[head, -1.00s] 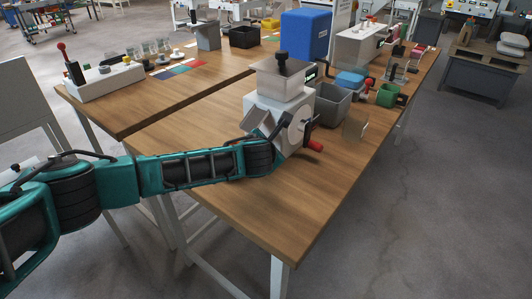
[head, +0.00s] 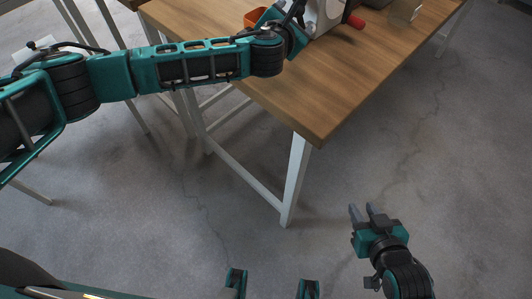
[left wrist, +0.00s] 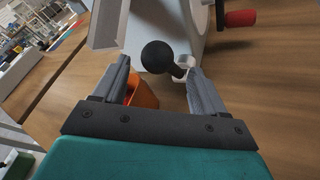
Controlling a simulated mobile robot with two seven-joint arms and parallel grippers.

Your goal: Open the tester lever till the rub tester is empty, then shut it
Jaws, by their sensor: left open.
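The tester is a pale machine (head: 322,14), cut off by the top edge in the head view; its pale body (left wrist: 165,30) fills the upper middle of the left wrist view. A round black knob (left wrist: 157,56), which looks like the end of the tester lever, shows between the fingers of my left gripper (left wrist: 160,75). These fingers are open; I cannot tell whether either touches the knob. Whether the tester is empty is hidden. My right gripper (head: 363,210) is open and empty, low over the floor beyond the table's front corner.
An orange container (left wrist: 143,92) sits below the knob, also partly seen in the head view (head: 253,16). A red crank handle (left wrist: 239,18) sticks out right of the tester. The near part of the wooden table (head: 330,85) is clear.

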